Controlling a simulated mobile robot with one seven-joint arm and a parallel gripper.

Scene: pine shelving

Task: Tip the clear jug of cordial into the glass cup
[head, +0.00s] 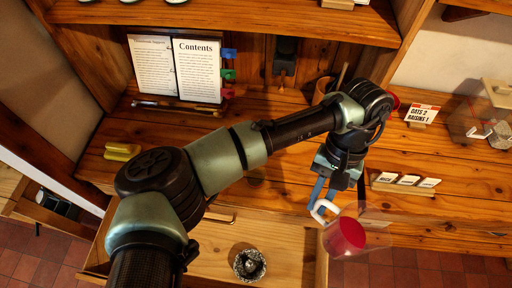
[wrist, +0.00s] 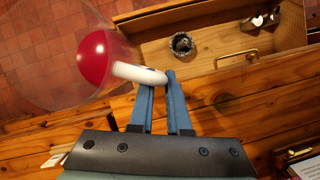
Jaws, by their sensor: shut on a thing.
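My gripper (head: 320,200) has blue fingers shut on the white handle of the clear jug (head: 366,226). Red cordial shows inside the jug. In the wrist view the fingertips (wrist: 161,82) meet the handle's end, and the jug (wrist: 45,55) is at upper left. The jug hangs in front of the counter, right of the open drawer, with floor tiles behind it. I cannot tell how far it is tilted. A round, speckled, dark-centred vessel (head: 249,265) stands in the drawer and also shows in the wrist view (wrist: 181,44); I cannot tell whether it is the glass cup.
The open drawer (head: 208,262) juts out below the wooden counter (head: 290,180). An open book (head: 198,68), a yellow object (head: 122,152) and small cards (head: 405,181) are on the counter. A clear container (head: 465,122) with white handles stands at right. A shelf (head: 225,18) overhangs the back.

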